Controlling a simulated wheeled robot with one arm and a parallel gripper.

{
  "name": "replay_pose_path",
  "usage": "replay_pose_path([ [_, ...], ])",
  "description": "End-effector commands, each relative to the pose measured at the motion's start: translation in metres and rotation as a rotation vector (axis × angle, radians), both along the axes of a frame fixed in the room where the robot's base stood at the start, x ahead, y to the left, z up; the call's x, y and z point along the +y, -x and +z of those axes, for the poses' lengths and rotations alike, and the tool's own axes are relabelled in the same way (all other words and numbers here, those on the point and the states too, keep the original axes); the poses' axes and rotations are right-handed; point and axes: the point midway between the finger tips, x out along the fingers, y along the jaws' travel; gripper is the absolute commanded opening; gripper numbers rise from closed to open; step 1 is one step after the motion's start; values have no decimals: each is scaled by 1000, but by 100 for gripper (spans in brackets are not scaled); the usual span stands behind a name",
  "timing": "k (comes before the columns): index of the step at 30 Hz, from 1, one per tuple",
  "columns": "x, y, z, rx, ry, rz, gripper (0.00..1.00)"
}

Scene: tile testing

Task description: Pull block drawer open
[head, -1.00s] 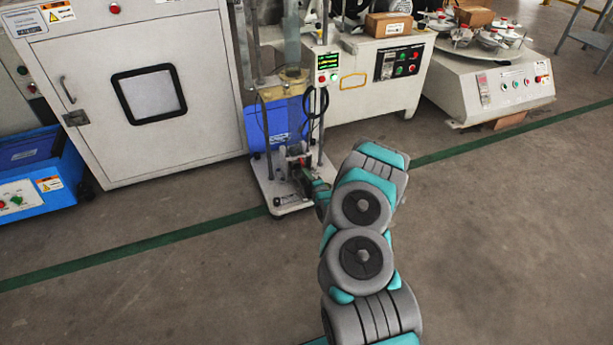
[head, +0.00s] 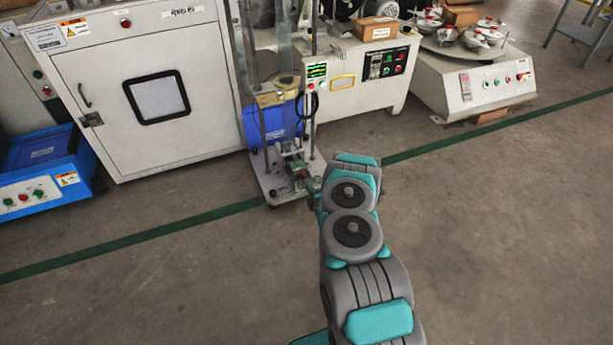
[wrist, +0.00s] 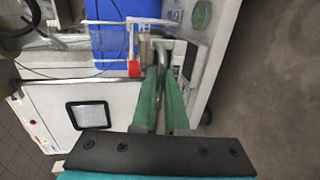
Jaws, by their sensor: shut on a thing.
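The impact tester (head: 283,125) stands on the floor at centre, with two upright rods and a pale base plate (head: 284,195). The block drawer is low in its frame, small and partly hidden in the head view; I cannot tell how far out it is. My gripper (head: 302,172) is low at the front of the tester, partly covered by my arm. In the wrist view, my gripper's green fingers (wrist: 164,77) are closed around a thin grey metal bar (wrist: 162,98), which looks like the drawer's handle. A red part (wrist: 134,69) sits just left of the fingertips.
A white cabinet (head: 195,60) stands left of the tester, with a blue unit (head: 45,165) beyond it. White machines (head: 352,85) and (head: 485,88) stand to the right. The floor in front (head: 170,280) is clear, crossed by a green line.

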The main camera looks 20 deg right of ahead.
Motion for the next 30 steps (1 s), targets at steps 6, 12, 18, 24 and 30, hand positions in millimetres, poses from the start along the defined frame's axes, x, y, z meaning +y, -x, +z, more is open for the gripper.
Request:
replay_pose_path([
  [6,-2,9,1,1,0,-5,0],
  [12,-2,9,-1,0,0,-5,0],
  [18,-2,9,-1,0,0,-4,21],
  [24,-1,9,0,-1,0,-2,23],
  [30,-2,18,3,-1,1,-3,23],
])
